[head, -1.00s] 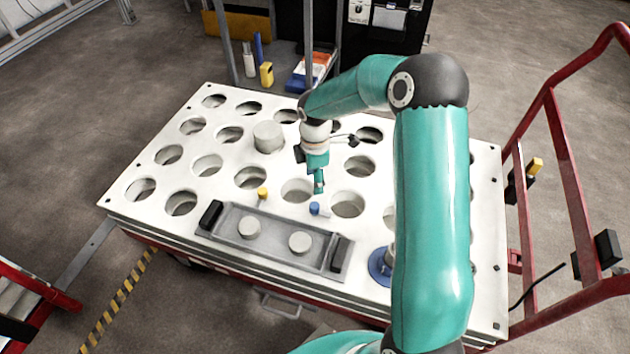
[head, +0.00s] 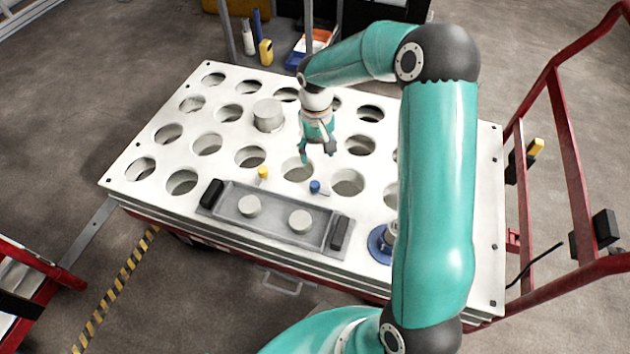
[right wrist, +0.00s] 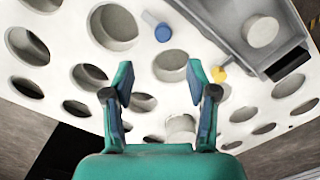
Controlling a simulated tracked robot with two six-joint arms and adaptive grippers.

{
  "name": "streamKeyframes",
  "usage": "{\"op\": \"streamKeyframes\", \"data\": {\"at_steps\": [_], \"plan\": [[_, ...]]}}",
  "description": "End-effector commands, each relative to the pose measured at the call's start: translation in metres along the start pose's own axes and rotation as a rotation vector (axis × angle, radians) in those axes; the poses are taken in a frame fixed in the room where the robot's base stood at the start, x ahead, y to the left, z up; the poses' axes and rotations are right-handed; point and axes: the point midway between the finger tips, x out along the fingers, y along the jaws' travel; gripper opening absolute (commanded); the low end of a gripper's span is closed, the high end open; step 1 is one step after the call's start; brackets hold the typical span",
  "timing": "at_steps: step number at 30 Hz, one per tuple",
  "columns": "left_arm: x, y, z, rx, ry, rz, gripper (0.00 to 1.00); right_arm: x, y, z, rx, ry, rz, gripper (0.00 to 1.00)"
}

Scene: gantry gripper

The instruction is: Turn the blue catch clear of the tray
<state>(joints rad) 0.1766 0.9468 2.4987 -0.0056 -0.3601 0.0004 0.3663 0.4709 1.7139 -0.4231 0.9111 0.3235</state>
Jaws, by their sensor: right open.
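The blue catch (head: 315,187) sits on the white top beside the far long edge of the grey tray (head: 240,228). Its short grey bar points right, roughly along that edge, and appears off the tray rim. The catch also shows in the right wrist view (right wrist: 162,32), with a gap between it and the tray wall (right wrist: 205,32). My right gripper (head: 318,156) is open and empty above the white top, beyond the catch. In the right wrist view its spread fingers (right wrist: 160,84) have nothing between them. My left gripper is out of view.
A yellow catch (head: 262,172) has its bar toward the tray edge. Two pale discs (head: 300,221) lie in the tray, which has black end handles (head: 340,234). A pale cylinder (head: 268,115) stands among the round holes. A blue ring (head: 379,245) is partly behind my right arm.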

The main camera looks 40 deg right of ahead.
Motion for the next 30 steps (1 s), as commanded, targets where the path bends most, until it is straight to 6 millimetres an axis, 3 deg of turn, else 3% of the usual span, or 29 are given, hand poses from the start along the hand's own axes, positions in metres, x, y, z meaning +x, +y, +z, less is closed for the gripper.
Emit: {"op": "streamKeyframes", "data": {"at_steps": [5, 8, 14, 30], "plan": [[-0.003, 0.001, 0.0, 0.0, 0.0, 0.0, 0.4, -0.021, -0.002, -0.004, 0.143, 0.027, -0.007, 0.58], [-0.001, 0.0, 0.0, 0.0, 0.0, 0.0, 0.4, -0.019, -0.004, -0.005, 0.135, 0.036, -0.009, 0.58], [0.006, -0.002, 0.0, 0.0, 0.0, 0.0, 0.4, 0.01, -0.004, -0.006, 0.133, 0.033, -0.008, 0.58], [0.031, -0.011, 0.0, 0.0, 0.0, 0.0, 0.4, 0.12, -0.005, -0.01, 0.133, 0.033, -0.009, 0.58]]}}
